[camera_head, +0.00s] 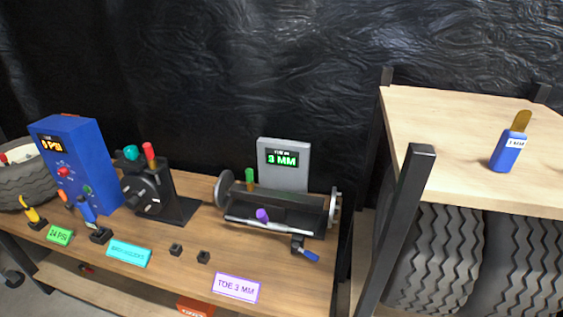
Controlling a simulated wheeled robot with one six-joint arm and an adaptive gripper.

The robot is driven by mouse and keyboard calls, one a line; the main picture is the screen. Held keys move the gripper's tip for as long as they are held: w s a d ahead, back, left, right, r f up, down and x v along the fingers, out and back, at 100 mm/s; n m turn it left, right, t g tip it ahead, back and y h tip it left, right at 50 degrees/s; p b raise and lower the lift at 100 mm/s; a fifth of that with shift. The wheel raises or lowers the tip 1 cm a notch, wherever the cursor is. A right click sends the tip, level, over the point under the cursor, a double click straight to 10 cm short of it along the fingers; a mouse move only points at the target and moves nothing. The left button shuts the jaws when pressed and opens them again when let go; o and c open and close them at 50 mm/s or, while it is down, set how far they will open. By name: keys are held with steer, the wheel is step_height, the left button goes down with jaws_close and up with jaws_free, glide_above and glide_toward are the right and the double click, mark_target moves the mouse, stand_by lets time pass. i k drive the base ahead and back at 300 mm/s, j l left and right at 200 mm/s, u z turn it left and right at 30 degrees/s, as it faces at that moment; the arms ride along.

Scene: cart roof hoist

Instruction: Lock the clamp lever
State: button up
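Several levers show in the head view, and I cannot tell for sure which is the clamp lever. A red-handled lever (149,155) stands up from the black fixture (150,192) left of centre on the bench. A green-handled lever (250,177) stands upright at the left end of the toe gauge rig (282,208). A blue-handled piece (309,255) lies low at the rig's front right. A purple knob (262,215) sits on the rig's silver rod. My gripper is not in view.
The wooden bench (190,272) bears a blue pressure box (76,160), a grey "3 MM" display (283,160), labels and small black blocks. A tyre lies at the left edge. At right, a shelf (440,130) with a black post holds a blue-handled tool (508,148) above tyres.

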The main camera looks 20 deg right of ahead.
mark_target(296, 247)
steer(key=j+u, duration=0.5)
steer(key=j, duration=0.85)
steer(key=i, duration=0.1)
